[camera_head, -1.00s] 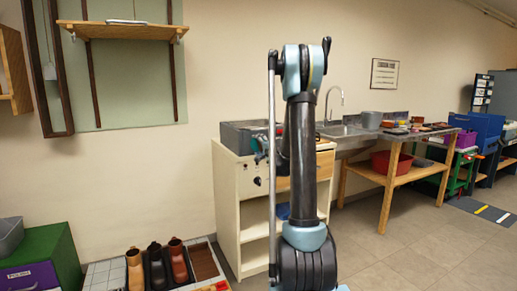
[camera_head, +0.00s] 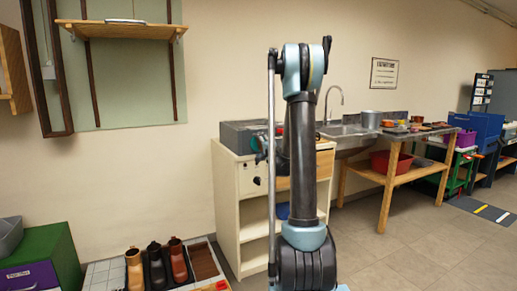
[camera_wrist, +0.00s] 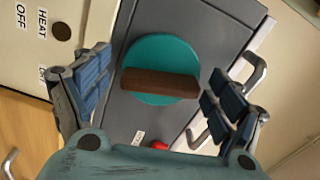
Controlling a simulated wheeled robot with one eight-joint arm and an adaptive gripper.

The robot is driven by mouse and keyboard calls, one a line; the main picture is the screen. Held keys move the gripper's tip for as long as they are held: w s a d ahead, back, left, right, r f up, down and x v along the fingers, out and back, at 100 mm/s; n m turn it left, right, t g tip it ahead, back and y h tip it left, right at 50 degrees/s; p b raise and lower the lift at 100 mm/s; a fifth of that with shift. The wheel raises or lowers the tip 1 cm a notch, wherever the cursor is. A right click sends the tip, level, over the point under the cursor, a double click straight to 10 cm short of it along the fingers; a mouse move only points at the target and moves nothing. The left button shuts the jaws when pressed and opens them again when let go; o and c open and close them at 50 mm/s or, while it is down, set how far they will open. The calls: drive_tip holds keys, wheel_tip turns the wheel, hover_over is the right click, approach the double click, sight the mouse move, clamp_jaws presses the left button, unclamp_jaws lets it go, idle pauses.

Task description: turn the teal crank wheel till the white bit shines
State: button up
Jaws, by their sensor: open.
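The teal crank wheel (camera_wrist: 150,55) is round, with a brown bar handle (camera_wrist: 160,84) across its face, on a grey panel. In the wrist view my gripper (camera_wrist: 158,92) is open, one finger on each side of the wheel, with the bar between them. I see no finger touching the bar. In the head view a bit of teal wheel (camera_head: 254,144) shows left of my arm, which hides most of the area. I cannot make out a shining white bit; a small white label (camera_wrist: 138,138) sits below the wheel.
A red knob (camera_wrist: 159,146) is close below the wheel, and metal handles (camera_wrist: 255,70) stand out at right. A cream panel marked HEAT and OFF (camera_wrist: 28,42) is at upper left. In the head view the cream cabinet (camera_head: 228,200) adjoins the sink counter (camera_head: 346,130).

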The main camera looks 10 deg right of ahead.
drive_tip(key=v, duration=1.1)
drive_tip(key=shift+s, duration=0.15)
drive_tip(key=s+a+f+n+g+y, duration=0.1)
drive_tip(key=s+a+f+n+g, duration=0.1)
drive_tip(key=s+a+n+g, duration=0.5)
drive_tip(key=s+a+f+n+g+y, duration=0.15)
drive_tip(key=s+a, duration=0.35)
drive_tip(key=s, duration=0.7)
drive_tip(key=s+d+f+n+g+h, duration=0.1)
drive_tip(key=s+d+f+g+h, duration=0.1)
drive_tip(key=s, duration=0.7)
drive_tip(key=s+d+f+n+g+h, duration=0.1)
drive_tip(key=s+d+f+g+h, duration=0.1)
drive_tip(key=s+f, duration=0.4)
drive_tip(key=s+d+f+n+g+h, duration=0.2)
drive_tip(key=s+d+f+h, duration=0.2)
drive_tip(key=s, duration=0.8)
drive_tip(key=shift+s+d+f, duration=0.15)
drive_tip(key=shift+d+f, duration=0.05)
drive_tip(key=shift+d, duration=0.25)
drive_tip(key=shift+g, duration=0.25)
